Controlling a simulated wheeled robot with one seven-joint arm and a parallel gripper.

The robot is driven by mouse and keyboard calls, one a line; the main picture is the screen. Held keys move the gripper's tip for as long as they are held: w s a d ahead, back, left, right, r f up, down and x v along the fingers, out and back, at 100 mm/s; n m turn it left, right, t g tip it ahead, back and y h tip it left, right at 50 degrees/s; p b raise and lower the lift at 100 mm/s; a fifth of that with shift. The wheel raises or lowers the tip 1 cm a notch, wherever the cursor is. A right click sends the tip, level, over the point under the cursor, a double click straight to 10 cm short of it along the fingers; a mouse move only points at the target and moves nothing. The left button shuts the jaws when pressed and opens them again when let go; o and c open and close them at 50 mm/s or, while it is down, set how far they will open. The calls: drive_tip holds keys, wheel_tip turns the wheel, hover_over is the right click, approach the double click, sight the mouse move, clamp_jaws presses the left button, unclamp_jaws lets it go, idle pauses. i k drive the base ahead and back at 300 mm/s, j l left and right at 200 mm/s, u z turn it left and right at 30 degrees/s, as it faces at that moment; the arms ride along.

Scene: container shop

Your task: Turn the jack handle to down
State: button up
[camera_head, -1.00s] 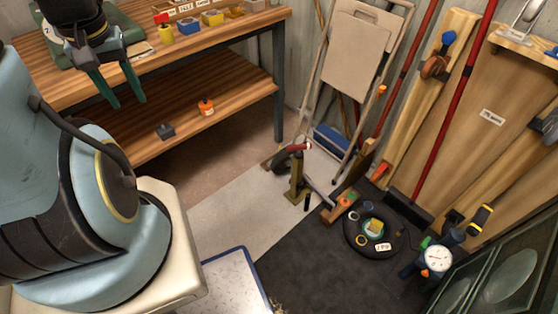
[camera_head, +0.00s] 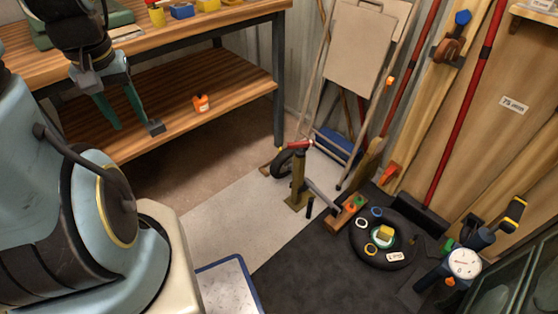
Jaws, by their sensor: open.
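The jack (camera_head: 298,180) stands upright on the floor near the middle of the camera_head view. It has an olive-brown post, a red part at the top and a black wheel on its left. A grey crank-like handle (camera_head: 322,194) reaches from the post down to the right; which position it counts as is unclear. My gripper (camera_head: 128,120) has two green fingers apart, with nothing seen between them. It is at the upper left, in front of the workbench shelf, well apart from the jack.
A wooden workbench (camera_head: 225,30) with a lower shelf (camera_head: 185,75) is behind my gripper. The shelf bears an orange item (camera_head: 200,103) and a dark block (camera_head: 156,127).

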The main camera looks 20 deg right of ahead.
sight(310, 143)
drive_tip(key=i+l, duration=0.4)
drive_tip(key=i, duration=0.2)
drive_tip(key=i+l, duration=0.15)
drive_tip(key=l+u, duration=0.05)
drive_tip(key=l, duration=0.05)
